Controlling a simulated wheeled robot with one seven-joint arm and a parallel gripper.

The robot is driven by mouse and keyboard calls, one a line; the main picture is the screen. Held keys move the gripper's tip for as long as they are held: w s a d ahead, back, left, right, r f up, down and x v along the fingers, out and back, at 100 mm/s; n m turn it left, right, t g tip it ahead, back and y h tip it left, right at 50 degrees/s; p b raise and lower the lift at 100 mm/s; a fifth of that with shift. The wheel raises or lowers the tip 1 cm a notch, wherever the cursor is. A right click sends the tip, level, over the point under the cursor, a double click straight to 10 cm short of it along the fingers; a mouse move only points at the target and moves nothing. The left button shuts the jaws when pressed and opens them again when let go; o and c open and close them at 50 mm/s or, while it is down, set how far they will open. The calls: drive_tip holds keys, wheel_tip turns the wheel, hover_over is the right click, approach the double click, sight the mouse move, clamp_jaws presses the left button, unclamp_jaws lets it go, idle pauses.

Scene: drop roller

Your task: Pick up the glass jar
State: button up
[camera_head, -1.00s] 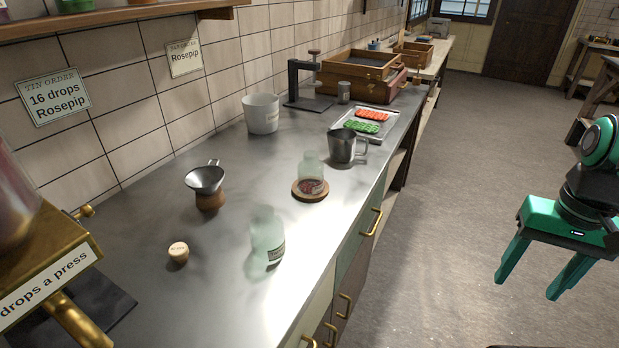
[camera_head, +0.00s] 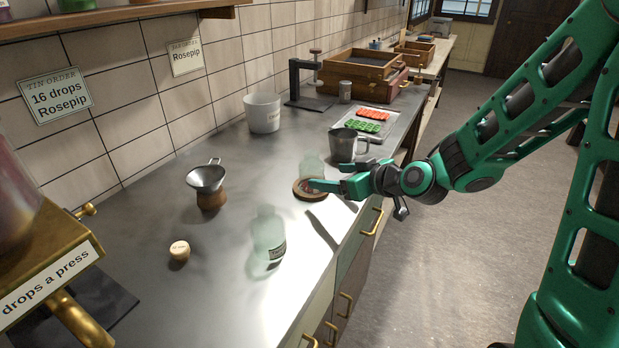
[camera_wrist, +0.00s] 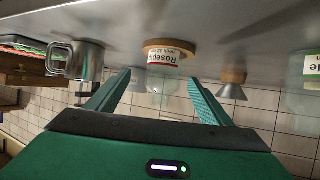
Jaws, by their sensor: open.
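A clear glass jar (camera_head: 311,165) stands on a round wooden coaster (camera_head: 299,195) near the counter's front edge. In the wrist view, which is upside down, the jar (camera_wrist: 166,76) shows a white and red label reading Rosepip, on its coaster (camera_wrist: 170,43). My gripper (camera_head: 325,186) is open and low over the counter at the coaster, partly covering the jar in the head view. In the wrist view the open gripper (camera_wrist: 160,78) has its fingertips to either side of the jar, with gaps; whether they reach around it I cannot tell.
A pale glass bottle (camera_head: 268,238) and a cork (camera_head: 179,251) stand nearer on the counter. A metal funnel on a wooden stand (camera_head: 207,182) is to the left. A steel mug (camera_head: 345,147) stands just behind the coaster, a white pot (camera_head: 262,113) farther back.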

sight(303, 169)
drive_tip(key=shift+w+a+r+t, duration=0.2)
drive_tip(key=shift+w+a+t, duration=0.1)
drive_tip(key=shift+w+a, duration=0.3)
drive_tip(key=x, duration=1)
drive_tip(key=shift+s+a+r, duration=0.1)
drive_tip(key=shift+a+r, duration=0.15)
drive_tip(key=shift+a, duration=0.2)
drive_tip(key=c, duration=1.3)
